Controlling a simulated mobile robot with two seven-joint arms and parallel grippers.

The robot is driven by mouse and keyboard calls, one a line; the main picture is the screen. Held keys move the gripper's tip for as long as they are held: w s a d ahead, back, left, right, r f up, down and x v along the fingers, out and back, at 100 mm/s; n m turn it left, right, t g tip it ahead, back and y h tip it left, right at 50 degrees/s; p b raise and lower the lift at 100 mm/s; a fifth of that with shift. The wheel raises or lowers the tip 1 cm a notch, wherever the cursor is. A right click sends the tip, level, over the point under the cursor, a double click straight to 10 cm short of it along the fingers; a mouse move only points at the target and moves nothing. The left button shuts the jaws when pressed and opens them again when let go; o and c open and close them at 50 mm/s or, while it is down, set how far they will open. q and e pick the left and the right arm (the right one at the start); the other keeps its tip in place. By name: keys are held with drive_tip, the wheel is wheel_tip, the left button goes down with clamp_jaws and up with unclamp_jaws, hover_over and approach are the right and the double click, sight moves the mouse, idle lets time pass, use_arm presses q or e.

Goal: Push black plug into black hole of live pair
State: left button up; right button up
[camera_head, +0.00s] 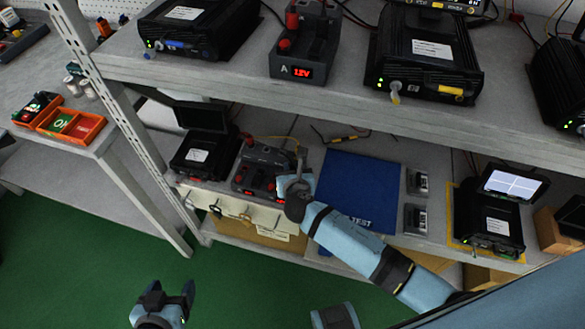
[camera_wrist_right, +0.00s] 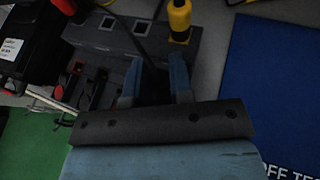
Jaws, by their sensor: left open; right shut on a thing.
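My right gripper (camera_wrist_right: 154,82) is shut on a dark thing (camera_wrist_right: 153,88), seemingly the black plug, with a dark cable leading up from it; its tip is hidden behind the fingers. In the head view my right gripper (camera_head: 297,178) is at the lower shelf, beside a dark grey unit with red parts (camera_head: 256,168). In the right wrist view this unit (camera_wrist_right: 112,42) has two square recesses and red and black parts, close to the fingers. I cannot tell which opening is the black hole, or whether the plug touches it. My left gripper (camera_head: 168,294) is open and empty above the green floor.
A yellow plug (camera_wrist_right: 180,18) stands just beyond the right fingers. A blue mat (camera_head: 358,190) lies right of the unit, and a black box (camera_head: 205,155) stands left of it. The upper shelf edge (camera_head: 330,100) overhangs this space.

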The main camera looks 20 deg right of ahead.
drive_tip(key=shift+f, duration=0.65)
idle(0.6)
drive_tip(key=o, duration=0.8)
drive_tip(key=shift+o, duration=1)
drive_tip(key=shift+d, duration=0.1)
drive_tip(key=shift+d, duration=0.15)
drive_tip(key=shift+c, duration=0.4)
